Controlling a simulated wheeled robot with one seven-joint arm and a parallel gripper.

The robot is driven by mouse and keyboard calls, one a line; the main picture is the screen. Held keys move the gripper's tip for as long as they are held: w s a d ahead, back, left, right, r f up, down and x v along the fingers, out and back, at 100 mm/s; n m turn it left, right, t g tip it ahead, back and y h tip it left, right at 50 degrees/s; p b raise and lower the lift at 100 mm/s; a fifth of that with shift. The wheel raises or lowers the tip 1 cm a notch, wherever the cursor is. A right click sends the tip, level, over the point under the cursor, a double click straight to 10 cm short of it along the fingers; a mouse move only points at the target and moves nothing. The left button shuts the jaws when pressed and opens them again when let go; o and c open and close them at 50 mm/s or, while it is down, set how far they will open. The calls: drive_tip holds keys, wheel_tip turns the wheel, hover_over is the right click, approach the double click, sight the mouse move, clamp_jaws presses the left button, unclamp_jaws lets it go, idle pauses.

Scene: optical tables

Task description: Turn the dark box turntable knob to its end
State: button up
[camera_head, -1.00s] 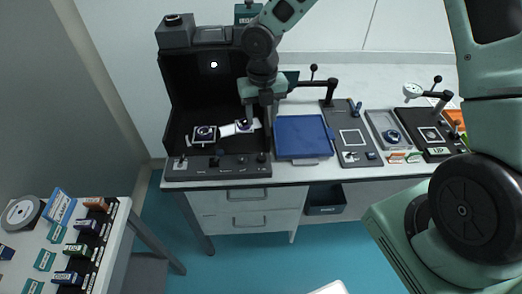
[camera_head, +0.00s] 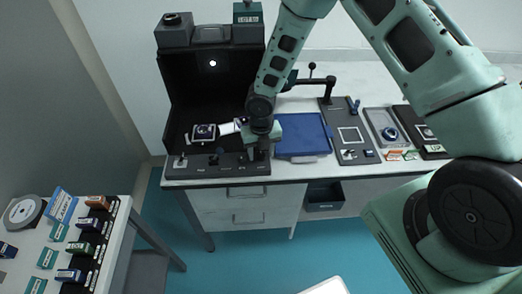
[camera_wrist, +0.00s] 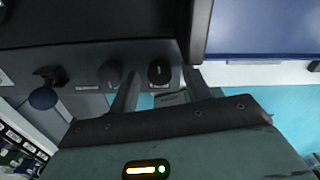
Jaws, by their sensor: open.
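The dark box (camera_head: 180,95) stands open-fronted on the back table, with a control panel (camera_head: 196,174) along its front edge. My gripper (camera_head: 258,156) is at the panel's right end and points down. In the wrist view, my open gripper (camera_wrist: 160,76) has one finger on each side of a black round knob (camera_wrist: 160,71) with a white mark; contact is not clear. A second dark knob (camera_wrist: 109,74) is just left of the fingers. The panel labels are too small to read, so I cannot tell which knob is the turntable's.
A lever with a round dark ball (camera_wrist: 43,97) stands further left on the panel. A square dark piece with a round lens (camera_head: 204,132) is inside the box. A blue tray (camera_head: 302,136) lies close to the right of my gripper.

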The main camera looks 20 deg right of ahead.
drive_tip(key=shift+c, duration=0.3)
drive_tip(key=c, duration=0.9)
drive_tip(key=shift+c, duration=0.2)
